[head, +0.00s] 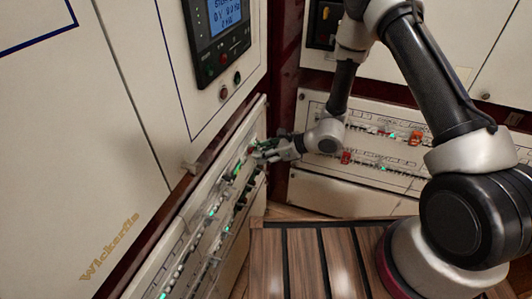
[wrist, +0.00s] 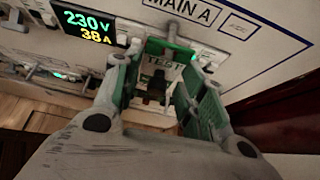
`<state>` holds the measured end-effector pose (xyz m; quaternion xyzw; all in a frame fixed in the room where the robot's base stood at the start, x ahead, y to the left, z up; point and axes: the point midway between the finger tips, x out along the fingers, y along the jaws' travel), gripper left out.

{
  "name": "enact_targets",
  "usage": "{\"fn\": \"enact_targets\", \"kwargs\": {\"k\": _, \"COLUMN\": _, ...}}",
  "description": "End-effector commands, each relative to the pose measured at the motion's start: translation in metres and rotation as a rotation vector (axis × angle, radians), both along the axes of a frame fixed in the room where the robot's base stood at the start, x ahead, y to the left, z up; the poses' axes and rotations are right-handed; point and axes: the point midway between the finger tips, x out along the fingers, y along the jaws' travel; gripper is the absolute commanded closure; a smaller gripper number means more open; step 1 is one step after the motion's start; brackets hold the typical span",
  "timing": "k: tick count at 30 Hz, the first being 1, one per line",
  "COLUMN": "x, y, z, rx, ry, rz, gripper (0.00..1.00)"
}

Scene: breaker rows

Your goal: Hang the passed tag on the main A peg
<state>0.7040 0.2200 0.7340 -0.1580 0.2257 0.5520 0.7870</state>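In the wrist view, a green and white tag (wrist: 162,66) with dark lettering, partly readable as "TEST", shows between the fingers, just below the "MAIN A" label (wrist: 182,11). A dark part (wrist: 156,86) lies in front of its middle. My gripper (wrist: 162,78) has its green-padded fingers spread on both sides of the tag. The fingers look open; whether they touch the tag is unclear. The peg is not clearly seen. In the head view, my gripper (head: 262,154) is at the left breaker panel (head: 205,222), where the tag is too small to make out.
A meter (wrist: 88,26) reading 230 V and 38 A is left of the tag in the wrist view. The head view shows a control screen (head: 222,18) above the panel and another breaker row (head: 385,150) on the right cabinet. A dark red post (head: 285,75) stands at the corner.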

Motion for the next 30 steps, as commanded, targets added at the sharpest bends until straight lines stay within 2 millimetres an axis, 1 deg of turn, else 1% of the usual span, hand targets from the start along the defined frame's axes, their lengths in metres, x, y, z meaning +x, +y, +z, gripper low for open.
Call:
{"fn": "enact_targets", "kwargs": {"k": 1, "x": 0.0, "y": 0.0, "z": 0.0, "rx": 0.0, "ry": 0.0, "rz": 0.0, "gripper": 0.45}}
{"fn": "enact_targets", "kwargs": {"k": 2, "x": 0.0, "y": 0.0, "z": 0.0, "rx": 0.0, "ry": 0.0, "rz": 0.0, "gripper": 0.4}}
{"fn": "enact_targets", "kwargs": {"k": 3, "x": 0.0, "y": 0.0, "z": 0.0, "rx": 0.0, "ry": 0.0, "rz": 0.0, "gripper": 0.37}}
{"fn": "enact_targets", "kwargs": {"k": 11, "x": 0.0, "y": -0.001, "z": 0.0, "rx": 0.0, "ry": 0.001, "rz": -0.001, "gripper": 0.37}}
{"fn": "enact_targets", "kwargs": {"k": 14, "x": -0.001, "y": -0.004, "z": 0.002, "rx": 0.0, "ry": 0.0, "rz": -0.001, "gripper": 0.37}}
{"fn": "enact_targets", "kwargs": {"k": 17, "x": -0.004, "y": -0.014, "z": 0.009, "rx": 0.0, "ry": 0.001, "rz": -0.004, "gripper": 0.37}}
{"fn": "enact_targets", "kwargs": {"k": 24, "x": -0.019, "y": -0.057, "z": 0.037, "rx": 0.0, "ry": 0.0, "rz": -0.004, "gripper": 0.37}}
{"fn": "enact_targets", "kwargs": {"k": 30, "x": -0.03, "y": -0.085, "z": 0.056, "rx": 0.0, "ry": 0.0, "rz": -0.004, "gripper": 0.37}}
